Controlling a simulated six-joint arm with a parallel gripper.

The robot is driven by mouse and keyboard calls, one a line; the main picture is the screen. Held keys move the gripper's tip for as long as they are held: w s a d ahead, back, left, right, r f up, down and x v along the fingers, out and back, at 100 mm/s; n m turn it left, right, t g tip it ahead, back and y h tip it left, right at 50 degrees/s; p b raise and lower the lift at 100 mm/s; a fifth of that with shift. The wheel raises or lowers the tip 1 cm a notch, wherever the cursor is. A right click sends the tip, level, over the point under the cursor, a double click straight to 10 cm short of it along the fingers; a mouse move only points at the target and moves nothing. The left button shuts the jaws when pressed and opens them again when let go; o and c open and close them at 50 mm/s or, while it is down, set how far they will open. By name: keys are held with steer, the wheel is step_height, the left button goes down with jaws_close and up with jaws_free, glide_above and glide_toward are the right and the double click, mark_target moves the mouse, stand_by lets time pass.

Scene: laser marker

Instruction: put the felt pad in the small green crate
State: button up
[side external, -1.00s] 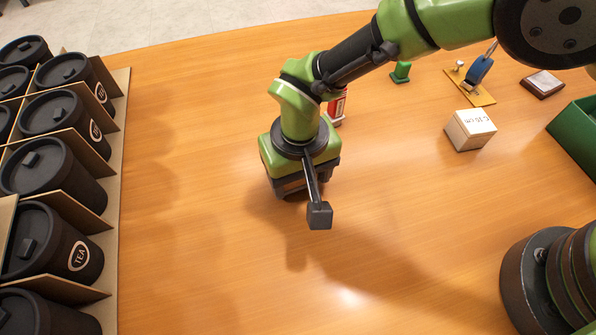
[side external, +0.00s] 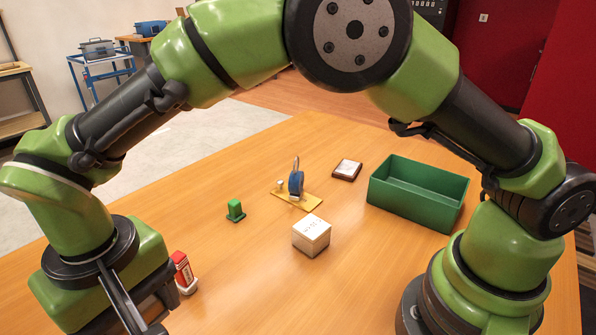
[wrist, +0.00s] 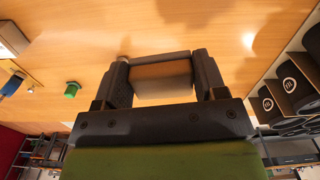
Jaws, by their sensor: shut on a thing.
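My gripper (wrist: 160,68) is shut on a grey and tan block-like thing, which I take to be the felt pad (wrist: 162,76). The pad sits between the two dark fingers, above the wooden table in the wrist view. In the side external view my gripper's body is at the lower left, beside a red and white item; its fingertips and the pad are not clear there. The small green crate (side external: 408,207) stands open on the right of the table, far from my gripper, and its visible inside looks empty.
A white-topped box (side external: 311,236), a yellow board with a blue piece (side external: 297,187), a dark white-topped block (side external: 347,169), a green stamp-like piece (side external: 235,211) and the red and white item (side external: 182,270) stand on the table. Dark canisters (wrist: 292,85) stand in a rack.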

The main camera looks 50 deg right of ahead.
mark_target(418, 191)
steer(key=shift+w+d+r, duration=0.2)
steer(key=shift+d+r, duration=0.05)
steer(key=shift+r, duration=0.35)
steer(key=shift+w+d+r, duration=0.15)
steer(key=shift+d+r, duration=0.05)
steer(key=shift+r, duration=0.35)
steer(key=w+d+m, duration=0.3)
steer(key=w+d, duration=0.1)
steer(key=d, duration=0.6)
steer(key=w+d+m, duration=0.3)
steer(key=w+d, duration=0.2)
steer(key=d, duration=0.5)
steer(key=s+d+m, duration=0.3)
steer(key=d+m, duration=0.2)
steer(key=d, duration=1.3)
steer(key=s+d+m, duration=0.8)
steer(key=s+d, duration=0.9)
steer(key=d, duration=0.1)
steer(key=f, duration=1.5)
steer(key=shift+s+a+f, duration=0.1)
steer(key=shift+s, duration=0.15)
